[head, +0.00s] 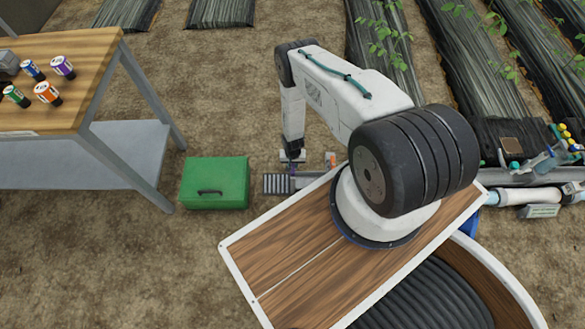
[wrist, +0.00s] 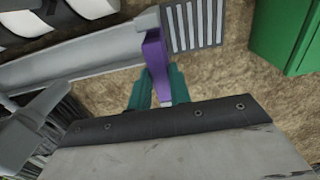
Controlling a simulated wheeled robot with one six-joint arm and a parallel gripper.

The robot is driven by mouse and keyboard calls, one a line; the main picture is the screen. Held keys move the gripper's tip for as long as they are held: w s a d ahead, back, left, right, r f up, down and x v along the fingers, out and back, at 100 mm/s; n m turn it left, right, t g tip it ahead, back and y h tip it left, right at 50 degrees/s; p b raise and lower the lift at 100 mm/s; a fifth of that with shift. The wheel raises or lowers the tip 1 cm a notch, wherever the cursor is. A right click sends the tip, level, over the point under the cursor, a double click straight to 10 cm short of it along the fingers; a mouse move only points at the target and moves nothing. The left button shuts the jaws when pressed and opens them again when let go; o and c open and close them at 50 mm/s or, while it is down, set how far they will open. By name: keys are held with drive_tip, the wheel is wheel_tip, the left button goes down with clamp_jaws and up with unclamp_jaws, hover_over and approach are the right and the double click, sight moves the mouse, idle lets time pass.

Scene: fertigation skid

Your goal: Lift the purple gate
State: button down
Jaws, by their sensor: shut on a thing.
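The purple gate (wrist: 155,55) shows in the wrist view as a narrow upright piece at the end of a grey channel (wrist: 85,63), beside a slotted grate (wrist: 194,27). My gripper (wrist: 158,86) has its two teal fingers on either side of the gate's near part and is shut on it. In the head view my gripper (head: 292,166) is low near the ground, and only a small bit of purple shows there. How far the gate is raised cannot be told.
A green box (head: 214,183) stands on the soil just left of the grate. A wooden-topped table (head: 85,50) with several small cans is at the upper left. Pipes and valves (head: 535,175) are at the right, with covered plant rows behind.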

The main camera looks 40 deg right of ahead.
drive_tip(key=shift+r, duration=0.1)
drive_tip(key=c, duration=1.3)
unclamp_jaws()
wheel_tip(320, 180, up, 8)
drive_tip(key=shift+w+f, duration=0.1)
drive_tip(key=shift+f, duration=0.05)
